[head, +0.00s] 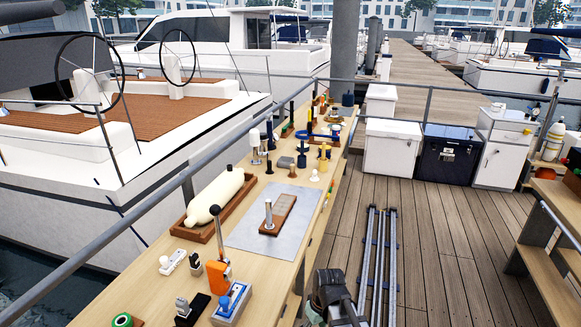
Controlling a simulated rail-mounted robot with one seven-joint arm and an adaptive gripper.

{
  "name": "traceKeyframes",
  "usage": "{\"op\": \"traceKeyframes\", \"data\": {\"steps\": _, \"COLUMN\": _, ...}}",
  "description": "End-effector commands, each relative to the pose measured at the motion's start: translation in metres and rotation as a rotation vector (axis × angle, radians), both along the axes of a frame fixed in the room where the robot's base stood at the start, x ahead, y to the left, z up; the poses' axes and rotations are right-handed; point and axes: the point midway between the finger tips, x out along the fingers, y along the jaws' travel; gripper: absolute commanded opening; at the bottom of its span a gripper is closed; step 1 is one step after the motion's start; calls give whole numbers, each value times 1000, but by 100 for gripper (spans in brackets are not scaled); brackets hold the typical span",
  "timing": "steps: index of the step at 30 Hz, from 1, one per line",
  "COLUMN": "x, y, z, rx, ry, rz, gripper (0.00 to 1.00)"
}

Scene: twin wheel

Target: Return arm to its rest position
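A dark grey and black part of my own arm (334,297) shows at the bottom edge, right of the long wooden workbench (318,212). It is low and apart from the objects on the bench top. My gripper's fingers cannot be made out in it, so I cannot tell whether they are open or shut. No held object is visible. The rest of the arm is out of the picture.
The bench holds a cream fender (214,199) in a wooden tray, a grey mat (248,236) with a wooden block and metal post, an orange lever (217,275), and several small fittings. Rails (376,262) run along the deck.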

Motion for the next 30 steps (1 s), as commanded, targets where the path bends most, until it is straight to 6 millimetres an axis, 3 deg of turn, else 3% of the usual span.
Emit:
{"op": "traceKeyframes", "data": {"steps": 3, "x": -27, "y": -44, "z": -39, "rx": -45, "ry": 37, "rz": -201, "gripper": 58}}
{"op": "traceKeyframes", "data": {"steps": 9, "x": -74, "y": -106, "z": -92, "rx": -121, "ry": 79, "rz": -528, "gripper": 58}}
{"op": "traceKeyframes", "data": {"steps": 18, "x": -153, "y": -100, "z": -174, "rx": -164, "ry": 272, "rz": -493, "gripper": 58}}
{"op": "traceKeyframes", "data": {"steps": 30, "x": -282, "y": -99, "z": -252, "rx": -226, "ry": 519, "rz": -471, "gripper": 58}}
